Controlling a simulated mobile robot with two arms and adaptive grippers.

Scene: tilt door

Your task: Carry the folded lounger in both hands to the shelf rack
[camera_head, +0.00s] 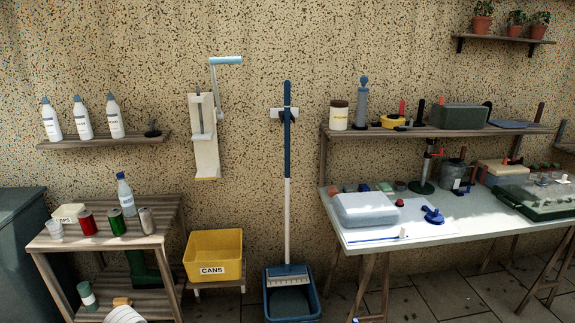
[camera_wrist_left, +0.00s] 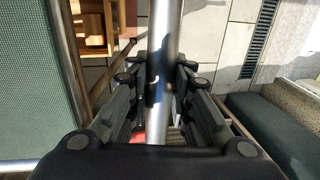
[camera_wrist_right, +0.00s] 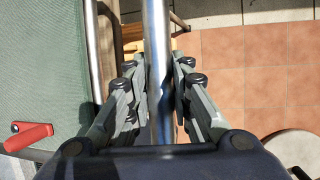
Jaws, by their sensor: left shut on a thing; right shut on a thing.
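The lounger shows only in the wrist views. In the left wrist view its bare metal tube (camera_wrist_left: 165,28) runs between the fingers of my left gripper (camera_wrist_left: 160,72), which is shut on it. Green fabric (camera_wrist_left: 32,70) and a second tube lie to the left. In the right wrist view my right gripper (camera_wrist_right: 158,78) is shut on a metal tube (camera_wrist_right: 157,25), with green fabric (camera_wrist_right: 45,75) and a red handle (camera_wrist_right: 28,136) to the left. Neither gripper nor the lounger shows in the head view. I cannot tell which piece is the shelf rack.
A wooden stand (camera_head: 105,239) with bottles and cans, a yellow bin (camera_head: 214,256), a blue dustpan (camera_head: 291,292) and a workbench (camera_head: 455,222) line the wall ahead. The left wrist view shows a dark green cushioned seat (camera_wrist_left: 275,128) on the right. Terracotta tiles (camera_wrist_right: 260,70) show bare floor.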

